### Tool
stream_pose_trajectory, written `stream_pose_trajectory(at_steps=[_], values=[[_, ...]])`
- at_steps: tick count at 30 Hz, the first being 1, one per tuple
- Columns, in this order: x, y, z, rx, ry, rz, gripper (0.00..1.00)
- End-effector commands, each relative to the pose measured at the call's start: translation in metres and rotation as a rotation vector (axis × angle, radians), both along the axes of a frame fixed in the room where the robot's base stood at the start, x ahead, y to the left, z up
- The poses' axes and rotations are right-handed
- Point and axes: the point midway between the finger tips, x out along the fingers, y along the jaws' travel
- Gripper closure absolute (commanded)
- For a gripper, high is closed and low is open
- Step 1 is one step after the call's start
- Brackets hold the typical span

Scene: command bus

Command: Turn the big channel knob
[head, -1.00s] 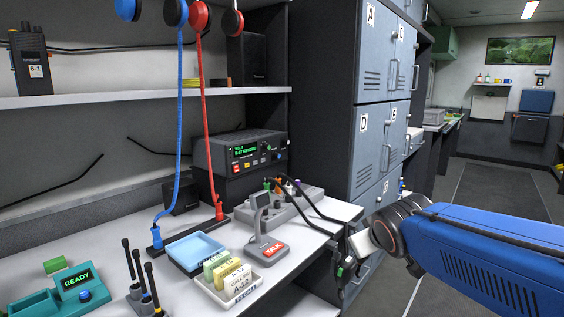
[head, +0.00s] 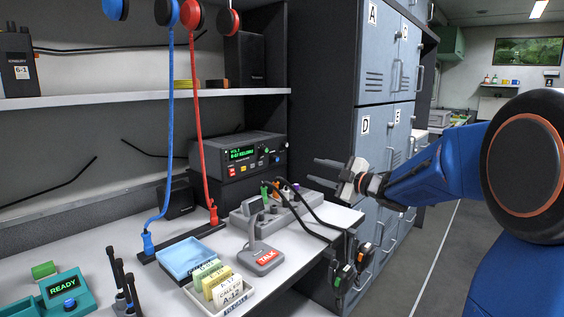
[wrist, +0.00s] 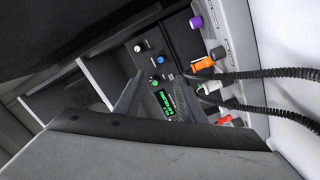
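The dark radio (head: 238,155) with a green lit display stands at the back of the desk under the shelf. Its channel knob (head: 266,149) is on the right part of its face, small in the head view. In the wrist view the fingers (wrist: 157,78) spread below the knobs, partly covering the radio face.
A grey box (head: 255,214) with coloured plugs and black cables lies before the radio. A TALK desk microphone (head: 264,255), card tray (head: 222,292) and blue tray (head: 190,257) are on the desk. Grey lockers (head: 385,65) stand close behind my gripper.

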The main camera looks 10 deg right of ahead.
Motion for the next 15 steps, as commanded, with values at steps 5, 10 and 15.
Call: stream_pose_trajectory(at_steps=[5, 10, 15], values=[[0.004, 0.005, -0.001, -0.004, -0.007, 0.031, 0.64], [0.021, 0.017, -0.002, -0.003, -0.006, 0.032, 0.64], [0.047, 0.034, -0.002, -0.003, -0.006, 0.032, 0.64]])
